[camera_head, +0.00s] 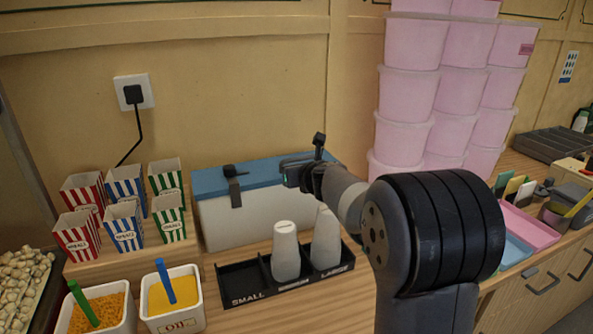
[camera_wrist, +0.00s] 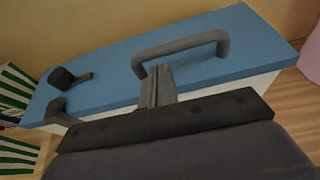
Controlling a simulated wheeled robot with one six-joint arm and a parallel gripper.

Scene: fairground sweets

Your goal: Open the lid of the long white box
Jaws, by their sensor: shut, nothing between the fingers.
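The long white box (camera_head: 250,221) stands on the wooden counter against the wall, with its blue lid (camera_head: 208,182) down. In the wrist view the blue lid (camera_wrist: 110,82) fills the middle, with a grey bar handle (camera_wrist: 183,43) on top. A dark catch (camera_head: 235,192) hangs over the front edge at the left, with a dark knob (camera_wrist: 62,78) near it on the lid. My gripper (camera_head: 285,168) is over the right part of the lid. Its shut, empty fingers (camera_wrist: 157,72) reach to the handle's near side; I cannot tell whether they touch it.
A black cup holder (camera_head: 245,284) with two pale cup stacks (camera_head: 286,252) stands in front of the box. Striped popcorn boxes (camera_head: 125,226) are close on the left. Stacked pink tubs (camera_head: 405,95) stand to the right, behind my arm.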

